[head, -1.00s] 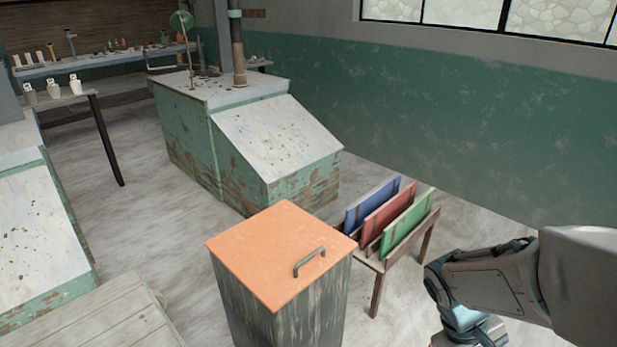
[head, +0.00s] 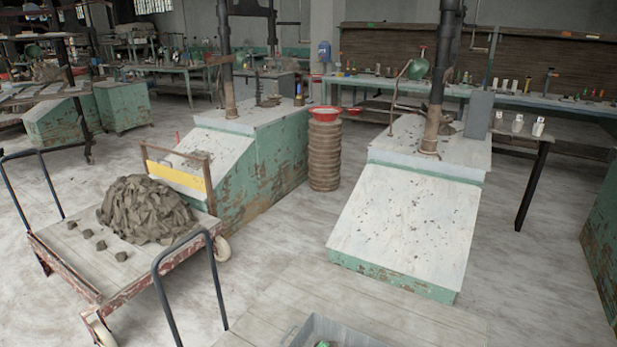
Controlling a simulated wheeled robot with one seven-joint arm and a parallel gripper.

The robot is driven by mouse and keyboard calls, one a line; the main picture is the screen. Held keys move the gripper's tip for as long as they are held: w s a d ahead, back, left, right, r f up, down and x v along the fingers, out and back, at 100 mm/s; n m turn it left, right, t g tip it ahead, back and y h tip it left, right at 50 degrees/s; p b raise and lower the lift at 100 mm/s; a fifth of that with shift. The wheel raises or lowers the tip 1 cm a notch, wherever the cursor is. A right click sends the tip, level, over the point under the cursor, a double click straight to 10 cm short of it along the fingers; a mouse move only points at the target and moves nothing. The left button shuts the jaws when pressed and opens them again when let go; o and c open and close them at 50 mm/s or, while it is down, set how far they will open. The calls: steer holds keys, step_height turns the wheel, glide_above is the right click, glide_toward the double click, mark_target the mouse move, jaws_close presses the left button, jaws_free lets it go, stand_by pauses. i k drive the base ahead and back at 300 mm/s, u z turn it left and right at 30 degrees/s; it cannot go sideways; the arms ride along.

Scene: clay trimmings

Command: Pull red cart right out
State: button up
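The red cart (head: 75,250) stands at the left in the head view. It has a flat pale deck, a worn red frame, small wheels and a dark tube handle (head: 35,155) at its left end. A large heap of grey-brown clay trimmings (head: 148,208) lies on the deck, with several small lumps beside it. The cart's right end is close to a green, rust-stained bench with a sloped top (head: 262,165). A yellow panel in a brown frame (head: 180,179) stands at that end. My gripper is not in view.
A pale plank platform (head: 430,318) with a grey bin (head: 345,335) is in the foreground. A dark tube handle (head: 158,290) rises beside it, near the cart. A ribbed brown column with a red bowl (head: 324,150) stands between two sloped benches. Open floor (head: 285,245) lies right of the cart.

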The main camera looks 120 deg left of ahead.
mark_target(141, 216)
steer(key=z, duration=0.7)
steer(key=k, duration=1)
steer(key=z, duration=1.15)
steer(key=i, duration=1.1)
steer(key=z, duration=1.55)
steer(key=i, duration=0.85)
steer(key=z, duration=1.6)
steer(key=i, duration=1.55)
steer(key=z, duration=0.75)
steer(key=i, duration=1.55)
steer(key=z, duration=0.4)
steer(key=i, duration=1.55)
steer(key=z, duration=0.5)
steer(key=i, duration=1.55)
steer(key=z, duration=0.7)
steer(key=i, duration=1.9)
steer(key=z, duration=0.65)
